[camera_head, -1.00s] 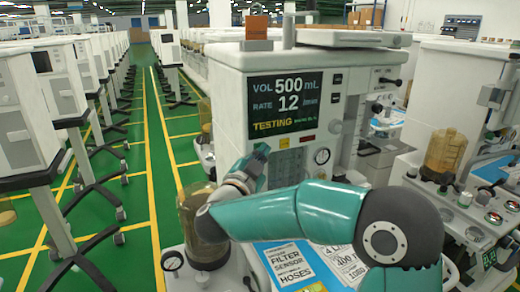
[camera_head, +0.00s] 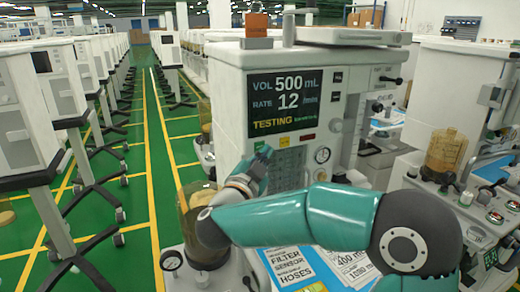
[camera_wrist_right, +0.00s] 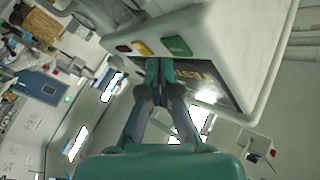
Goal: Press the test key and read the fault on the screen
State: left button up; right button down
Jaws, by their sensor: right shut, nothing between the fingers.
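The cart's dark screen (camera_head: 287,101) reads "VOL 500 mL", "RATE 12 /min" and, in yellow, "TESTING" with smaller text too small to read. Under it is a row of small keys. In the right wrist view these are a green key (camera_wrist_right: 177,46), a yellow key (camera_wrist_right: 143,48) and a red key (camera_wrist_right: 123,48); their labels are not legible. My right gripper (camera_head: 263,153) is shut and empty, its tips at the left end of the key row. In the wrist view the fingertips (camera_wrist_right: 160,68) are close below the green key; contact cannot be told. My left gripper is not in view.
A round gauge (camera_head: 322,155) sits right of the keys. A clear canister (camera_head: 200,222) stands under my right arm, beside printed sheets (camera_head: 290,263). An orange block (camera_head: 257,24) and a tray (camera_head: 345,36) are on top. Another cart (camera_head: 445,175) is at right; the green aisle is open at left.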

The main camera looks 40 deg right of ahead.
jog(key=shift+s, duration=0.1)
jog(key=s, duration=0.1)
jog(key=s+a+b, duration=0.1)
jog(key=s, duration=0.2)
jog(key=shift+s+a+b, duration=0.25)
jog(key=shift+s+b, duration=0.05)
jog(key=shift+b, duration=0.1)
jog(key=shift+r, duration=0.1)
dwell(0.7)
